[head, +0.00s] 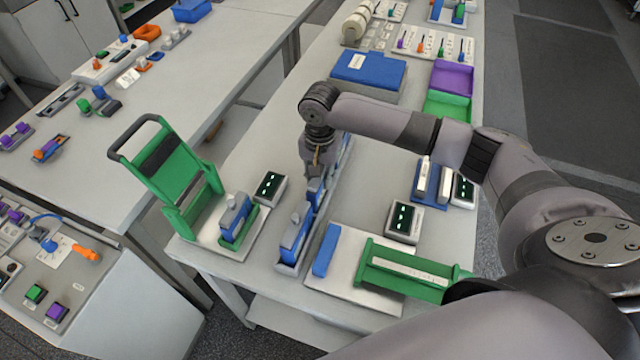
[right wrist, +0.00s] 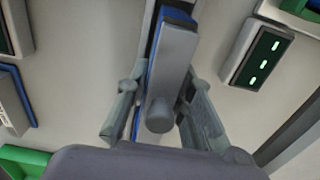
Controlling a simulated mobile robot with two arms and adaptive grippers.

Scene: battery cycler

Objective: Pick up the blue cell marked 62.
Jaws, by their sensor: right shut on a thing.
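My right gripper (head: 319,168) points down over the row of blue cells in the middle of the table. In the right wrist view, its two fingers (right wrist: 160,118) are closed on either side of a grey-topped blue cell (right wrist: 172,60) with a round knob. The held cell seems to be still in line with the row; I cannot tell whether it is lifted. Another blue cell (head: 294,238) stands at the near end of the grey rack (head: 287,268). No number 62 is legible on any cell. My left gripper is not in view.
A green stand (head: 180,180) and a blue cell in a green holder (head: 235,216) are left of the row. Small displays (head: 269,188) (head: 403,222) stand either side. A green fixture (head: 400,282) is at the near right, and a blue case (head: 368,70) is farther back.

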